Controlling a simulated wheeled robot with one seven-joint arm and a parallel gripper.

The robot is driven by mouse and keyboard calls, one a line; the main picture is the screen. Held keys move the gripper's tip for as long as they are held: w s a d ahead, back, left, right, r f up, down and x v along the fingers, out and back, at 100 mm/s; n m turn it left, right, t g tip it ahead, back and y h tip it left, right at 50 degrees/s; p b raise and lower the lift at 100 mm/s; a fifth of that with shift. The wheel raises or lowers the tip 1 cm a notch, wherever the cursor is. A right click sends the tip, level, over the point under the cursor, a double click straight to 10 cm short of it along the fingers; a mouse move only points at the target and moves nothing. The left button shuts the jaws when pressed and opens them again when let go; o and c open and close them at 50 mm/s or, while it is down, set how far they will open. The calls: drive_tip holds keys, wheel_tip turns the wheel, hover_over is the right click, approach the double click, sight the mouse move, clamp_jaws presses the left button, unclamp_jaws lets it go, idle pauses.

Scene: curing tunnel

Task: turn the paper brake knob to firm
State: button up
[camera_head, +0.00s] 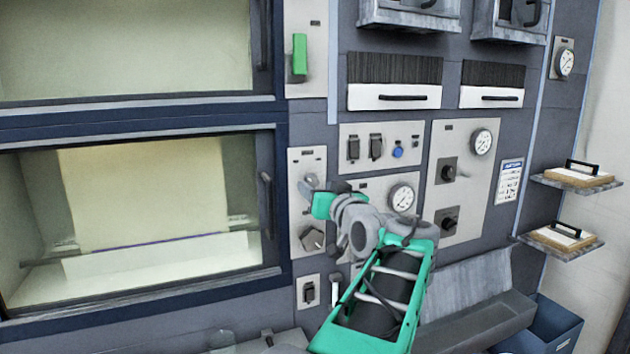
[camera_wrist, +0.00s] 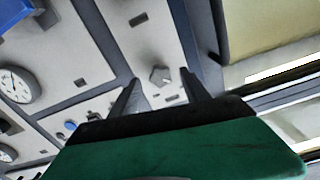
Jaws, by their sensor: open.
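A grey, angular knob (camera_head: 312,238) sits on a narrow light panel (camera_head: 305,262) just right of the lower window; its lettering is too small to read, so I cannot tell its setting or confirm it is the paper brake knob. In the wrist view an angular grey knob (camera_wrist: 160,76) shows between and beyond my fingers. My gripper (camera_head: 307,189) is in front of the upper part of that panel, above the angular knob in the head view. In the wrist view my gripper (camera_wrist: 160,85) is open, its two dark fingers apart, with nothing between them; the knob looks clear of both.
Right of the panel are a gauge (camera_head: 402,197), black switches with a blue button (camera_head: 398,152), and two black knobs (camera_head: 447,171). The window's door handle (camera_head: 267,205) stands close on the left. Two small shelves (camera_head: 575,181) jut out at far right.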

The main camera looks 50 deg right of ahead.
drive_tip(key=shift+x, duration=1.1)
clamp_jaws()
